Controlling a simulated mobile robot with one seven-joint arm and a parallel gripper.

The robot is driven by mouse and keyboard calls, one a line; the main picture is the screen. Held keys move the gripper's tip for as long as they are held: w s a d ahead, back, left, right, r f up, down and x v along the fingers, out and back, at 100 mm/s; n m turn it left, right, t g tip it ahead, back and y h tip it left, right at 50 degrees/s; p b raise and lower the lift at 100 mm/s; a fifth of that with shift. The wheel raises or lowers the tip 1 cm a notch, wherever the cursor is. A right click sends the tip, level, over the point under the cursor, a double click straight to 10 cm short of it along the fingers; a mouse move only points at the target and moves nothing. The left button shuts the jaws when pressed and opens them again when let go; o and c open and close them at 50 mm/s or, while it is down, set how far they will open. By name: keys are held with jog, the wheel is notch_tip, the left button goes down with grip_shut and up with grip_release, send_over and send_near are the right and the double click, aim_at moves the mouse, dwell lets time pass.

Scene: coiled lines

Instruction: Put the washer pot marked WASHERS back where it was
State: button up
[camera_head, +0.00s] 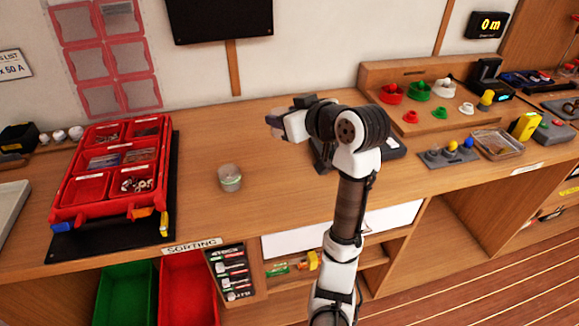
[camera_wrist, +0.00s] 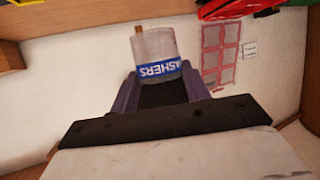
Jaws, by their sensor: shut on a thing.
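The washer pot (camera_wrist: 156,45) is a small pale pot with a blue band, and its white lettering reads upside down, partly cut off, as WASHERS in the wrist view. My gripper (camera_wrist: 158,88) is shut on it, with a dark finger on each side. In the head view my gripper (camera_head: 290,118) is above the back of the bench, left of my arm's dark wrist joint. The held pot cannot be made out clearly there.
A red sorting case (camera_head: 60,209) with several compartments lies open on a black mat at the left. A dark flat device (camera_head: 322,155) lies partly behind my arm. At the right stand a wooden rack (camera_head: 372,74) with coloured cups and a clear tray (camera_head: 518,150). Bench around the clear pot is free.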

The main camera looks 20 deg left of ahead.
notch_tip(320, 180, down, 14)
jog(key=shift+f+p, duration=0.15)
jog(key=shift+p, duration=0.5)
jog(key=shift+f, duration=0.1)
jog(key=o, duration=0.5)
jog(key=shift+f, duration=0.1)
jog(key=o, duration=0.5)
jog(key=shift+r, duration=0.25)
jog(key=shift+s+d, duration=0.15)
jog(key=shift+d, duration=0.25)
jog(key=b+v, duration=0.2)
jog(key=v, duration=0.9)
jog(key=shift+s+r, duration=0.1)
jog(key=shift+s, duration=0.05)
